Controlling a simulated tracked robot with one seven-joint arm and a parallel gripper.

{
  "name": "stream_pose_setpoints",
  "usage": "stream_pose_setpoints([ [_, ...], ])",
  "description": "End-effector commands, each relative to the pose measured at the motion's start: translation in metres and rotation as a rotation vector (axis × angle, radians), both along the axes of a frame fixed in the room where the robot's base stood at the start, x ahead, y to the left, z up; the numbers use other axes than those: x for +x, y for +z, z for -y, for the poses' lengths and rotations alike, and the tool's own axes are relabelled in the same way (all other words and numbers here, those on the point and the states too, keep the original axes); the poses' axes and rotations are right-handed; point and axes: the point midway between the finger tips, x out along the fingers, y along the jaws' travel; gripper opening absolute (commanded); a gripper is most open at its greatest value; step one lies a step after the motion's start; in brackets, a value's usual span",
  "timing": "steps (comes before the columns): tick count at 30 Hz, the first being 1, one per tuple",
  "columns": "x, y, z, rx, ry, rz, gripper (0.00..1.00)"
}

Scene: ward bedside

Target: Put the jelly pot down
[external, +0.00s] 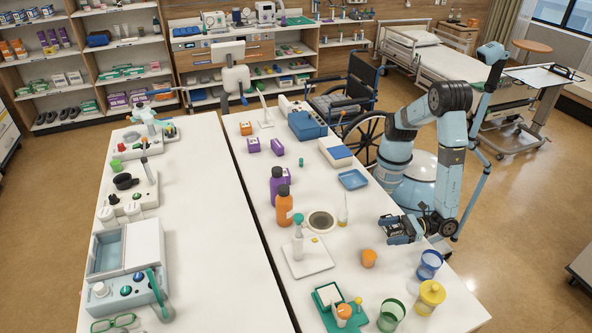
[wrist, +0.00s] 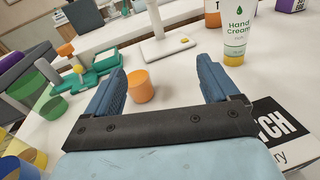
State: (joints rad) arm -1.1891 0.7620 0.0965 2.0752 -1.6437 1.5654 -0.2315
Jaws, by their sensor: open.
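A small orange pot (external: 368,258), which I take to be the jelly pot, stands upright on the white table near its right side. It also shows in the wrist view (wrist: 140,86), nearer the left finger than the right one. My gripper (external: 388,229) is open and empty, low over the table's right edge, just behind the pot in the external view. In the wrist view my gripper's two blue fingers (wrist: 160,80) are spread wide. The pot shows between them and touches neither as far as I can see.
A green tray (external: 325,297) holding small items, a green cup (external: 391,315), a yellow cup (external: 430,296) and a blue cup (external: 429,264) stand nearby. A hand cream tube (wrist: 238,38) and a black-and-white box (wrist: 282,125) are near the right finger.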

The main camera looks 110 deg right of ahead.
Motion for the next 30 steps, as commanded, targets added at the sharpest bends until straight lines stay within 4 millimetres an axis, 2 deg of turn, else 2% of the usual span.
stream_pose_setpoints([
  [1,0.013,0.016,0.018,0.034,-0.058,-0.008,0.88],
  [6,0.045,0.059,0.087,0.167,-0.273,-0.05,0.88],
  [13,0.063,0.109,0.186,0.382,-0.564,-0.094,0.88],
  [21,0.052,0.153,0.29,0.675,-0.878,-0.121,0.88],
  [30,0.012,0.187,0.379,1.053,-1.181,-0.109,0.88],
])
